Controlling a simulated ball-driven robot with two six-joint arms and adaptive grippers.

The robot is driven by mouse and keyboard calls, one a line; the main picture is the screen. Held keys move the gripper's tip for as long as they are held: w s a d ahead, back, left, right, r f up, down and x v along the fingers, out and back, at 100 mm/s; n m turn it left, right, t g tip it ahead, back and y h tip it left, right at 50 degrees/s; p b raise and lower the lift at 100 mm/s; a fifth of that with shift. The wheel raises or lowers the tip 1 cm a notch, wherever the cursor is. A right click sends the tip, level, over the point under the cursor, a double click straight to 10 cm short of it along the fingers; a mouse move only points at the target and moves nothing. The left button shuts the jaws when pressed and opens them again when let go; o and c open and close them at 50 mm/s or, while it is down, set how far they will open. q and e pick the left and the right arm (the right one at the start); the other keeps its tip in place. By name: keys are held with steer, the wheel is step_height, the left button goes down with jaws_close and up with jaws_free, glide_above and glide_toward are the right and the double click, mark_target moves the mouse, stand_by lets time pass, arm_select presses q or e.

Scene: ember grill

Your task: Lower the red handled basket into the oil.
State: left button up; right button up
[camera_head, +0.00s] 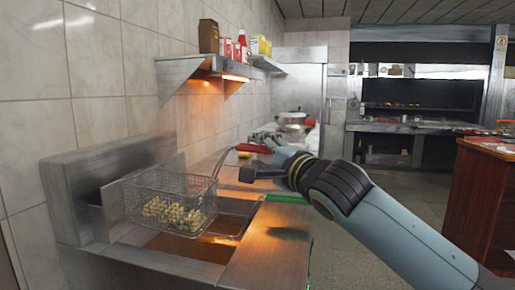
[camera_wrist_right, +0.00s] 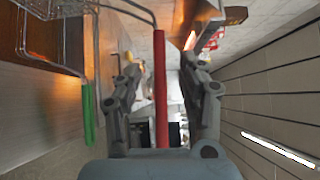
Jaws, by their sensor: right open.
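The red handled basket (camera_head: 170,198), a wire mesh basket with yellow fries in it, hangs above the fryer oil (camera_head: 190,246) at the left in the head view. Its red handle (camera_head: 254,148) sticks out to the right. In the right wrist view the red handle (camera_wrist_right: 160,92) runs between the two fingers of my right gripper (camera_head: 257,160), with gaps on both sides. My right gripper is open around the handle. My left gripper is not in view.
A green handle (camera_head: 287,199) lies low at the fryer's right side; it also shows in the right wrist view (camera_wrist_right: 87,114). A shelf (camera_head: 195,68) with boxes and bottles is on the tiled wall above. A wooden counter (camera_head: 478,200) stands at the right, with open floor before it.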

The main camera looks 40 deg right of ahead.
steer(key=shift+w+d, duration=0.1)
steer(key=shift+w, duration=1.05)
jaws_close()
steer(key=shift+r, duration=0.1)
step_height(320, 180, up, 5)
steer(key=p, duration=0.4)
steer(key=shift+p, duration=0.3)
steer(key=shift+s+d+f, duration=0.1)
steer(key=shift+s+f, duration=0.05)
steer(key=shift+f, duration=0.05)
